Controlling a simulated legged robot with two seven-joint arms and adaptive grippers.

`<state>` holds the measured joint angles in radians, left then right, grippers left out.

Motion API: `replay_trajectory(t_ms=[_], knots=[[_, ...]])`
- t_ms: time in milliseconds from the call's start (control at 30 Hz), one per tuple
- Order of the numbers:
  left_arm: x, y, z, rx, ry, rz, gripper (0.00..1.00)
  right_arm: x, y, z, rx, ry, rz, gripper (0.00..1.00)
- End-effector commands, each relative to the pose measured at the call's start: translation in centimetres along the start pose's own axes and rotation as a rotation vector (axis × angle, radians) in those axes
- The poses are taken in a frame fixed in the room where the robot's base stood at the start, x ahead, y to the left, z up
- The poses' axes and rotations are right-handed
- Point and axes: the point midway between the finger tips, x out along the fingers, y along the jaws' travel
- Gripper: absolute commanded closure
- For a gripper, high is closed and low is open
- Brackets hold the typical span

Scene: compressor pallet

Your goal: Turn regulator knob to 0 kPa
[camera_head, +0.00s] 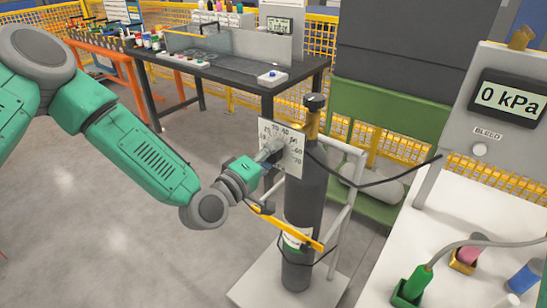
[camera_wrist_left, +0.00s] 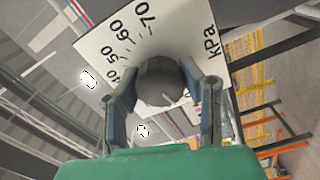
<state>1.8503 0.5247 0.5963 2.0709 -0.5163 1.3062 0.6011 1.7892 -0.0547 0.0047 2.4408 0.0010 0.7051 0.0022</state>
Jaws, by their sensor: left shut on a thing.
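The regulator knob (camera_wrist_left: 160,78) is a dark grey round knob in front of a white dial plate (camera_wrist_left: 108,42) marked in kPa. A small pale mark shows on the knob's lower part, on the side away from the 60 and 70. In the head view the dial plate (camera_head: 291,160) stands on the dark gas cylinder (camera_head: 303,205). My left gripper (camera_head: 273,148) reaches it from the left and hides the knob there. In the left wrist view its two fingers are shut on the knob from both sides. My right gripper is not in view.
A display (camera_head: 508,99) on a grey panel at right reads 0 kPa. A black hose runs from the regulator to the panel. A white frame (camera_head: 350,190) surrounds the cylinder, with a yellow bar across it. A white table (camera_head: 395,255) holds coloured connectors. Open floor lies at left.

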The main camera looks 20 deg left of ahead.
Motion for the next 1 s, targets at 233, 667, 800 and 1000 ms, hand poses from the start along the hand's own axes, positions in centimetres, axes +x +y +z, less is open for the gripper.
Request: replay_trajectory(t_ms=[233,667,800,1000], knots=[[-0.07,-0.36,-0.17,-0.033,0.004,-0.007,0.94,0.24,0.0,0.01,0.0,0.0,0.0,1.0],[-0.08,-0.38,-0.14,-0.036,0.004,-0.008,0.44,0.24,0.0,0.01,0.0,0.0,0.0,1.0],[-0.07,-0.25,-0.1,-0.035,0.002,-0.005,0.44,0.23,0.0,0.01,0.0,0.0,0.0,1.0],[-0.25,-0.15,-0.07,-0.034,0.002,-0.003,0.44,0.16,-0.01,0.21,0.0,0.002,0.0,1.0]])
